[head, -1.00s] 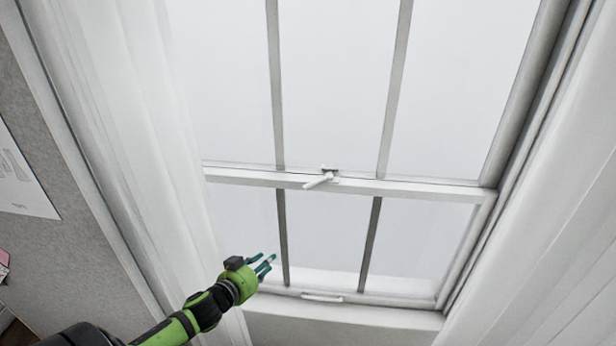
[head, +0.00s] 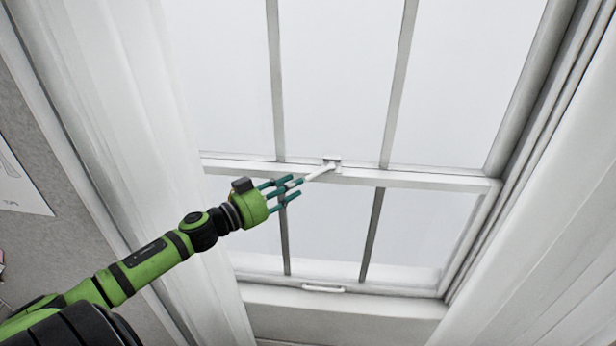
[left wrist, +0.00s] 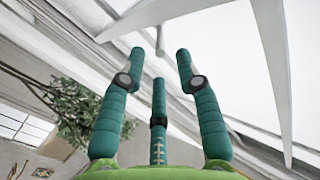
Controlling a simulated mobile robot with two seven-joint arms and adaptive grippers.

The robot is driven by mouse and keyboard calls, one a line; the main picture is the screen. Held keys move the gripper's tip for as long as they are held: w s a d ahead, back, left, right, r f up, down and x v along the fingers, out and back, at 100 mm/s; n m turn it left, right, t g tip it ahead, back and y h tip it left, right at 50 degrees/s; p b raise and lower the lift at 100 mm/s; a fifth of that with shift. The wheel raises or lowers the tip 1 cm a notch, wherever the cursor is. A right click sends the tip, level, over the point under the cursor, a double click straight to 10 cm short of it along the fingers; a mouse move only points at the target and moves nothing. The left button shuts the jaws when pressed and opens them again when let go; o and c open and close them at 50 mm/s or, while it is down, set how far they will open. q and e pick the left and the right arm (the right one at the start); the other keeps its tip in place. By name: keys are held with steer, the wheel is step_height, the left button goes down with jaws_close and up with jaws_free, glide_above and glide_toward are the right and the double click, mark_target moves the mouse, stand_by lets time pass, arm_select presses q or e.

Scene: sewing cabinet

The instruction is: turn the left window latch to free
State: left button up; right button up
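The white window latch (head: 321,170) sits at the middle of the horizontal meeting rail (head: 400,178). Its lever points down and to the left from a small base. My left gripper (head: 297,187) has green-teal fingers and stands at the lever's free end, in front of the rail. The fingers are spread apart and overlap the lever's tip in the head view; I cannot tell whether they touch it. In the left wrist view the fingers (left wrist: 158,68) are open, with pale window bars beyond them. I cannot pick out the lever there with certainty. My right gripper is not in view.
White curtains hang at the left (head: 130,150) and right (head: 560,240) of the window. A small white handle (head: 323,289) is on the lower sash's bottom rail, above the sill. The left wrist view also shows a leafy plant (left wrist: 80,110).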

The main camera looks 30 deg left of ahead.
mark_target(308, 177)
arm_select(q)
steer(key=shift+p+x, duration=0.6)
steer(key=shift+x, duration=2.25)
jaws_close()
